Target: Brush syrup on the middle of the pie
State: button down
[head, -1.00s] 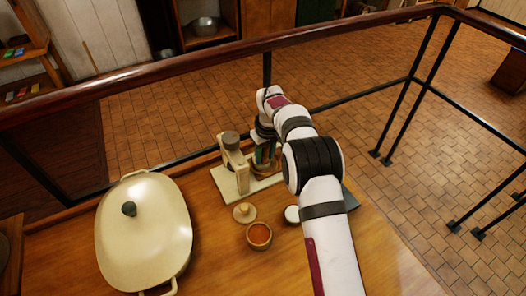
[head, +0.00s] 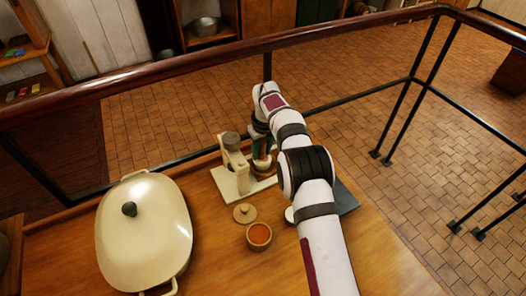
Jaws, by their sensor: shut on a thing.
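My gripper (head: 262,148) points down at the cream stand, partly hidden behind my arm. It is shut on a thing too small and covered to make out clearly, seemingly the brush. A small round tan thing (head: 263,164) shows just below the gripper; I cannot tell whether it is the pie, or whether the held thing touches it. A small wooden bowl of orange-red syrup (head: 259,234) stands on the table in front of the stand, apart from the gripper.
A cream stand (head: 231,185) with an upright post is beside the gripper. A round wooden lid (head: 244,213) lies near the bowl. A large lidded cream pan (head: 145,245) fills the left. A dark grey slab (head: 346,198) lies right of my arm. A wooden rail (head: 190,72) runs behind.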

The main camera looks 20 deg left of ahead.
jog(key=shift+s+d+f, duration=0.1)
jog(key=shift+s+d, duration=0.6)
jog(key=shift+s, duration=0.05)
jog(key=shift+w, duration=0.1)
jog(key=shift+w+a, duration=0.65)
jog(key=shift+a, duration=0.05)
jog(key=shift+s+d, duration=0.35)
jog(key=shift+r, duration=3.1)
